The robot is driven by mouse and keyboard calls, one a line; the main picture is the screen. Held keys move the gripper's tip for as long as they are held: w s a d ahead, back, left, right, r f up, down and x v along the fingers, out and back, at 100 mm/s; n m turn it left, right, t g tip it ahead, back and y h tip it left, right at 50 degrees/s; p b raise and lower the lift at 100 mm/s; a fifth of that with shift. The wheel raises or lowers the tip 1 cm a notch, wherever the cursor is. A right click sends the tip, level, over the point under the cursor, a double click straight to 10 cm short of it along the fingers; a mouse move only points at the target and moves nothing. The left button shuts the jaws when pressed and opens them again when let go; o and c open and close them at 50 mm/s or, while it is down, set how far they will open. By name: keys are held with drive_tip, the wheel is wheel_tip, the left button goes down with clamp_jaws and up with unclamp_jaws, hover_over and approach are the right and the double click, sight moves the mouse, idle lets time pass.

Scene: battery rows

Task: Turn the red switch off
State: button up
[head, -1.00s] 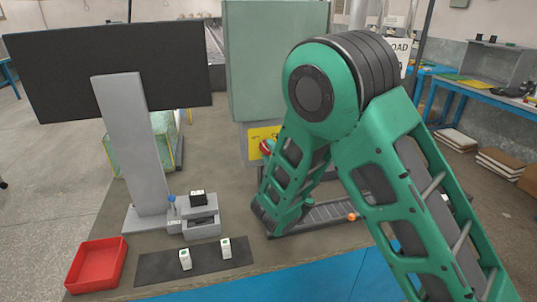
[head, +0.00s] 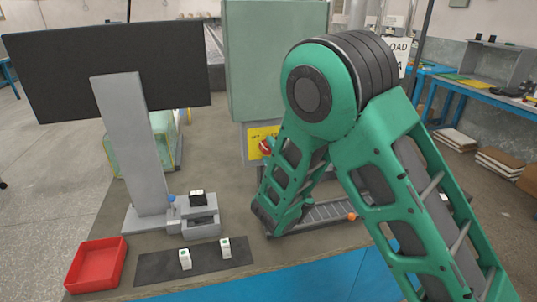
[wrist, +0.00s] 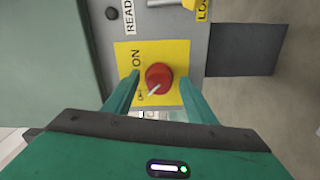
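The red switch (wrist: 159,77) is a round knob with a pale pointer, on a yellow plate (wrist: 180,52) marked ON. The pointer slants toward the lower left of the wrist view. In the head view the switch (head: 265,147) shows on its yellow plate (head: 254,150), partly behind my arm. My gripper (wrist: 160,78) is open, with one green finger on each side of the knob in the wrist view. I cannot tell whether the fingers touch it. The fingers are hidden in the head view.
A large green cabinet (head: 275,55) stands above the plate. A black monitor (head: 60,75) on a grey stand is at the left. A red tray (head: 96,264), a dark mat (head: 155,268) with two small white blocks, and a grey fixture (head: 201,222) sit on the table.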

drive_tip(key=v, duration=1)
drive_tip(key=shift+s, duration=0.3)
drive_tip(key=shift+d, duration=0.1)
drive_tip(key=shift+d+r, duration=0.1)
idle(0.4)
